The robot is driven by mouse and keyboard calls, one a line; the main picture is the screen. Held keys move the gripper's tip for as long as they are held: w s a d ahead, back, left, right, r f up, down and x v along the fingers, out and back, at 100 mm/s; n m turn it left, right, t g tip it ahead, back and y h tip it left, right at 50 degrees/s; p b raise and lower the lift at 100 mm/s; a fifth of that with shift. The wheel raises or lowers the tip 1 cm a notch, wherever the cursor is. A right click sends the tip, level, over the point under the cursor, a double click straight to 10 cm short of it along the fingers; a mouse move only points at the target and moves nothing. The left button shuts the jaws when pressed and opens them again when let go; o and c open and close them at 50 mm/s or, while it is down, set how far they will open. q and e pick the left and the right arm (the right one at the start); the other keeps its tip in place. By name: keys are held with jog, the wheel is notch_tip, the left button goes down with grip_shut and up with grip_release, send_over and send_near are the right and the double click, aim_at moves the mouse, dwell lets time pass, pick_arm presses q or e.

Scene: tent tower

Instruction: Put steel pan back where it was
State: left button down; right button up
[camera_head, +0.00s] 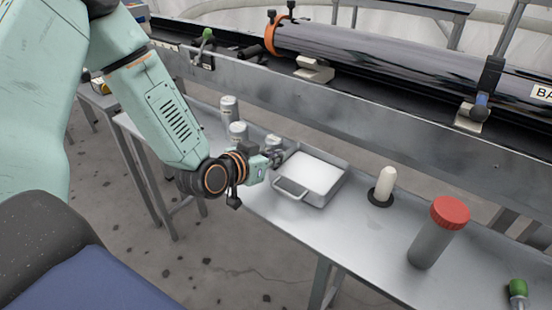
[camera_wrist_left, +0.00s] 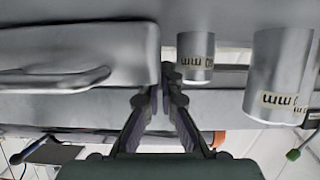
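In the left wrist view the pan (camera_wrist_left: 80,45) fills the upper left. The fingers (camera_wrist_left: 161,88) there are close together at the pan's side wall, which hides part of one fingertip. My right gripper is not in view.
Several silvery cans (camera_head: 238,132) stand left of the pan; two show in the wrist view (camera_wrist_left: 280,75). Right of the pan stand a white rounded peg on a black base (camera_head: 384,187) and a grey cylinder with a red cap (camera_head: 436,235). A metal rail (camera_head: 350,115) runs behind.

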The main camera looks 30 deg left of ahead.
pick_arm(q)
jog(key=shift+d, duration=0.15)
jog(key=c, duration=2)
grip_release()
jog(key=shift+f, duration=0.1)
jog(key=o, duration=0.5)
jog(key=shift+c, duration=0.2)
jog(key=shift+r, duration=0.25)
jog(key=p+v, duration=0.7)
jog(key=v, duration=0.2)
jog(key=shift+s+r, duration=0.15)
jog(key=shift+s, duration=0.1)
jog(key=shift+p+v, duration=1.2)
